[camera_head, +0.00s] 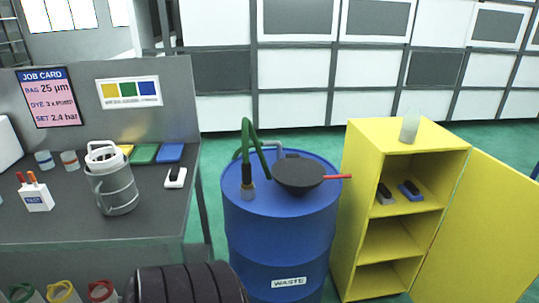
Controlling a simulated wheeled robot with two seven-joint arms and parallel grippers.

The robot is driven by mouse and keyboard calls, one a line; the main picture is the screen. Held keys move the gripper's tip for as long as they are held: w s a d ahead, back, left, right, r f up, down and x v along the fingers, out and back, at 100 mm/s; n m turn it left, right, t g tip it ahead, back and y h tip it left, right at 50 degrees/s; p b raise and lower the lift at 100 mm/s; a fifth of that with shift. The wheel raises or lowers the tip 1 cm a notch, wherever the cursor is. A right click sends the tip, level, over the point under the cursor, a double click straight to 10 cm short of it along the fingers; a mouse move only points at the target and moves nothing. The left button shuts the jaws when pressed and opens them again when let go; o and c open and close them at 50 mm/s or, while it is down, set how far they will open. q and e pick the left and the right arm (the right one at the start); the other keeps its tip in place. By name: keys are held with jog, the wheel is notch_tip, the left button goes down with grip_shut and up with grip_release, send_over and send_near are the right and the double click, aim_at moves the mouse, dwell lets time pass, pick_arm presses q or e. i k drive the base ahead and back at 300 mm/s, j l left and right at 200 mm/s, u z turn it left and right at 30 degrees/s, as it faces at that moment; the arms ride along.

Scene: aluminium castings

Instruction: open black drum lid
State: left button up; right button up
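A blue drum (275,235) with a "WASTE" label stands upright in the middle of the camera_head view. On its top, right of centre, sits a black round bowl-like piece with a dark, flat-looking top, the black lid (299,172). It appears shut, lying level. A red handle (338,177) sticks out from it to the right, past the drum's rim. A green hose (246,135) loops up from a fitting (248,187) on the drum's top, left of the lid. Neither of my grippers is in view.
A yellow cabinet (360,215) with its door open stands close right of the drum; a translucent cup (409,128) is on top. A black ribbed object (190,285) is at the bottom edge.

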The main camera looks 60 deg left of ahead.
aim_at(299, 173)
jog(key=u, duration=1.7)
